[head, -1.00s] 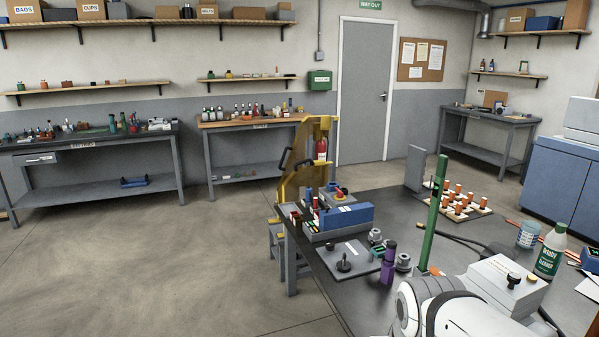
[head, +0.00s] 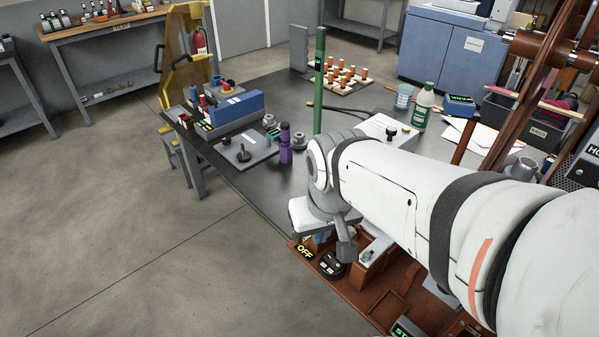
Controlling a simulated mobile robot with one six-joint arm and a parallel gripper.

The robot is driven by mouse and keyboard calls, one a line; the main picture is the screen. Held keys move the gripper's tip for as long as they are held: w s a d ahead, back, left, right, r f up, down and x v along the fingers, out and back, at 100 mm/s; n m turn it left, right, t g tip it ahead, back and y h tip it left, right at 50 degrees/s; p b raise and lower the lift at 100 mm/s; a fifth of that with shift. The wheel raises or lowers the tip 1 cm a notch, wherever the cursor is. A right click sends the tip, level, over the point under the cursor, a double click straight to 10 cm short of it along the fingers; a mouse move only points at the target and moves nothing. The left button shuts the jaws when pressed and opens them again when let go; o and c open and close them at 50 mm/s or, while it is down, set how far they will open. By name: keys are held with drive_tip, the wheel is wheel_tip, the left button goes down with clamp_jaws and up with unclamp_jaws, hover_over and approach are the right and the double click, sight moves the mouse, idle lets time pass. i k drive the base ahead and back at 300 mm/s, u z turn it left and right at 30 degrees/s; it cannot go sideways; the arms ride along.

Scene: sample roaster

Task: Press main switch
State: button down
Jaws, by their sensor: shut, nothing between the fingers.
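A reddish-brown machine panel (head: 368,302) is at the lower middle of the head view. On it, a black sign reading OFF (head: 305,252) stands beside a round black control (head: 331,265); this looks like the main switch, but no name for it is readable. My gripper (head: 346,252) hangs from the white arm's wrist just above and right of that control. It is shut and empty, with its fingers pointing down. Part of it is hidden by the wrist, and I cannot tell whether it touches the control.
A dark workbench (head: 240,185) lies behind my arm, holding a blue block (head: 237,108), a purple bottle (head: 285,146), a green post (head: 319,80) and a green bottle (head: 423,105). Brown machine posts (head: 530,75) rise at the right. The floor at left is clear.

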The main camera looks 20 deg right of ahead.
sight(328, 257)
drive_tip(key=z, duration=0.95)
drive_tip(key=k, duration=1.95)
drive_tip(key=u, duration=0.45)
drive_tip(key=i, duration=1.7)
drive_tip(key=u, duration=0.1)
